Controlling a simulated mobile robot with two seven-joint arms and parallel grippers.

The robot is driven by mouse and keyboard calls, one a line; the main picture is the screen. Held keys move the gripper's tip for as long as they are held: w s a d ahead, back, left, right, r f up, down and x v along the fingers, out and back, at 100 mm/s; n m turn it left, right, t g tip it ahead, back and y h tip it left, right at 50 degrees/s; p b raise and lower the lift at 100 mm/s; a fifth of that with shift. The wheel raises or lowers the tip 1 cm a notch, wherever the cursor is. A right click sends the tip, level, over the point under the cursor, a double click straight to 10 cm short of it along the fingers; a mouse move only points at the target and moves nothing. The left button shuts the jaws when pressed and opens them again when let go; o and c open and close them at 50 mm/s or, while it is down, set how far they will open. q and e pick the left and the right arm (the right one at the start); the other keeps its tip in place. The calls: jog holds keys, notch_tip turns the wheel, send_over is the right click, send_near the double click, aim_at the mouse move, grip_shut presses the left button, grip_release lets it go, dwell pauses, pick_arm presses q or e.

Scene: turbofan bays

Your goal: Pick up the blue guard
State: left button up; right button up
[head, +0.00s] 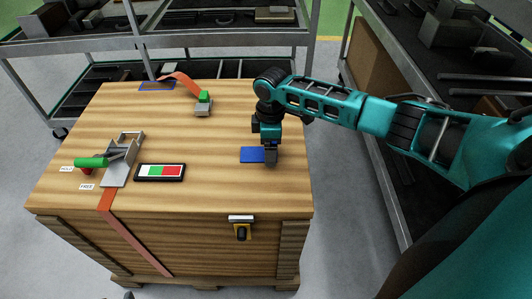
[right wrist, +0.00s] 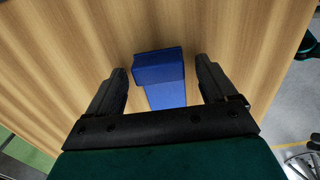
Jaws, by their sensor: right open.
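The blue guard (head: 252,154) lies on the wooden crate top, right of its middle. In the right wrist view the blue guard (right wrist: 160,68) shows a raised block at one end and a flatter part running toward my gripper. My right gripper (head: 271,158) points down at the guard's right side in the head view and hides part of it. In the right wrist view my right gripper (right wrist: 162,88) is open, with one finger on each side of the guard and a gap to each finger. My left gripper is not in view.
The wooden crate (head: 230,110) also carries a green-handled clamp (head: 120,160), a panel with green and red fields (head: 160,172), and a grey block with a green top (head: 203,104) on an orange strap. Metal shelves (head: 180,42) stand behind and to the right.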

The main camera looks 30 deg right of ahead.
jog(key=c, duration=1.1)
